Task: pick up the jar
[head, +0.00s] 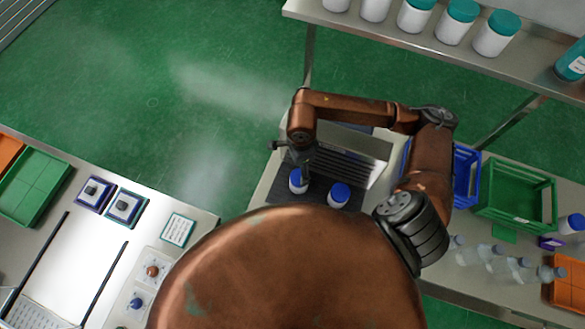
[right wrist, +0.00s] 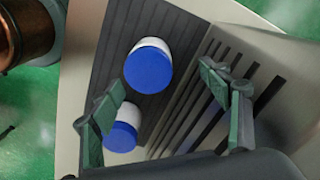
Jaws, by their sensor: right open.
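Two white jars with blue lids stand on a dark ribbed surface: the left jar (head: 298,184) and the right jar (head: 340,194). My right gripper (head: 304,168) hangs above the left jar and partly covers it. In the right wrist view, the fingers (right wrist: 160,82) are spread open and empty. One jar (right wrist: 150,66) shows ahead, between the lines of the fingertips. The other jar (right wrist: 122,136) is lower, beside the left finger, which partly overlaps it. I cannot tell whether a finger touches either jar. My left gripper is not in view.
A slotted metal plate (right wrist: 185,105) rises beside the jars. A blue crate (head: 466,177), a green crate (head: 515,195) and clear bottles (head: 490,254) stand to the right. A shelf at the top holds teal-lidded jars (head: 456,22). A left bench (head: 75,260) carries a green tray (head: 34,188).

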